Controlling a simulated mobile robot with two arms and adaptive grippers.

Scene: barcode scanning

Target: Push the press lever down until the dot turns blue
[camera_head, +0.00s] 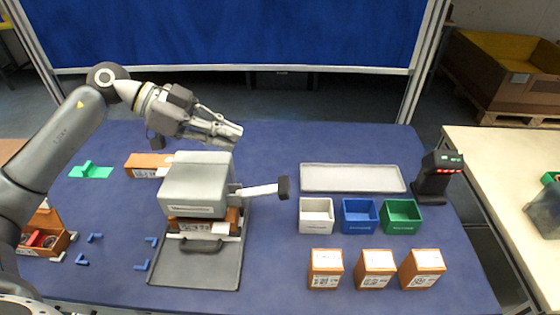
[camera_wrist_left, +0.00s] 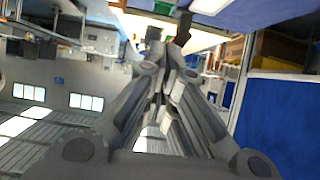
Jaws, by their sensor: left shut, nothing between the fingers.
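The grey press (camera_head: 195,185) stands on a dark base plate (camera_head: 195,270) left of the table's middle. Its lever (camera_head: 262,190) sticks out to the right, close to level, and ends in a black knob (camera_head: 284,188). An orange-brown box with a label (camera_head: 203,222) sits under the press head. I cannot make out a coloured dot. My left gripper (camera_head: 238,132) is shut and empty. It is above and behind the press, pointing right, apart from the lever. Its closed fingers also show in the left wrist view (camera_wrist_left: 160,90). My right gripper is not in view.
White (camera_head: 316,229), blue (camera_head: 360,229) and green (camera_head: 402,230) bins stand right of the lever, with a grey tray (camera_head: 352,190) behind. Several labelled boxes (camera_head: 374,283) stand in front. A scanner (camera_head: 437,178) stands far right. A brown box (camera_head: 148,173) lies behind the press.

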